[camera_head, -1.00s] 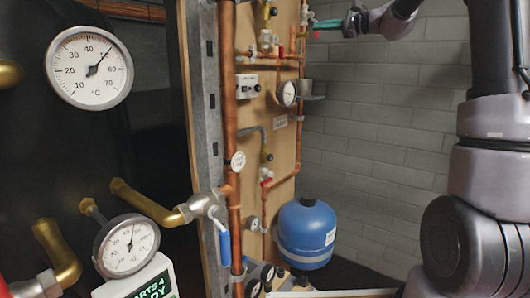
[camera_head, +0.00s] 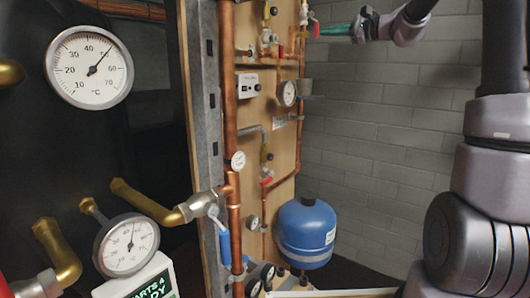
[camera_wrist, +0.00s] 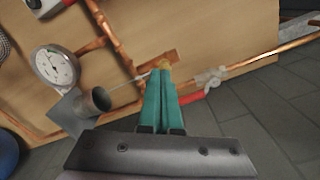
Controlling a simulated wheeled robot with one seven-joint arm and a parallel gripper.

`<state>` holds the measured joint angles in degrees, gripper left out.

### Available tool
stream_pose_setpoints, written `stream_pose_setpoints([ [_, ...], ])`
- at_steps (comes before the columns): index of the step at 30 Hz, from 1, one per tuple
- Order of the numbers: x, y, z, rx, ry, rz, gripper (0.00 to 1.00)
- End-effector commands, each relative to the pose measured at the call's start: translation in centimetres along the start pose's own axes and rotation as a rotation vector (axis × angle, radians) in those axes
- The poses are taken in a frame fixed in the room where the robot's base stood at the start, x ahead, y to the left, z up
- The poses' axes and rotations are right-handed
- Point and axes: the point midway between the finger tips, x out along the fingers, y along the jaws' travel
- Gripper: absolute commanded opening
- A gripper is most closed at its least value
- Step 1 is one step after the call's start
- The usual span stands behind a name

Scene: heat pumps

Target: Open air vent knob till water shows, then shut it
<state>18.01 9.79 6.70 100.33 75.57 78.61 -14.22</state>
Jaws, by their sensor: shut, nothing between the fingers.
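My gripper (camera_head: 323,30) has teal fingers and is at the top of the head view, to the right of the pipe board. In the wrist view, my gripper (camera_wrist: 161,74) is shut with nothing between its fingers, which point at the pipework. A small brass-coloured fitting (camera_wrist: 168,58) is just beyond the fingertips; I cannot tell whether they touch it. A red handle (camera_wrist: 193,97) is to the right of the fingers, beside a pale valve body (camera_wrist: 211,77). I cannot make out which part is the air vent knob, and I see no water.
The wooden board (camera_head: 281,170) carries copper pipes (camera_head: 231,120), a round gauge (camera_head: 288,93) and a grey cup-like fitting (camera_wrist: 95,101). A blue vessel (camera_head: 306,232) stands low. Large dial gauges (camera_head: 90,67) are at left. Open space lies before the grey brick wall (camera_head: 370,130).

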Motion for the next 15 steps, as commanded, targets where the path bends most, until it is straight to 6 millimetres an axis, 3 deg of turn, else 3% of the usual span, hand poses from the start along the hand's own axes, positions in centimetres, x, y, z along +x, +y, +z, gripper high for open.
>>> stream_pose_setpoints([
  [15,5.8,0.0,0.1,0.000,-0.003,0.001,0.00],
])
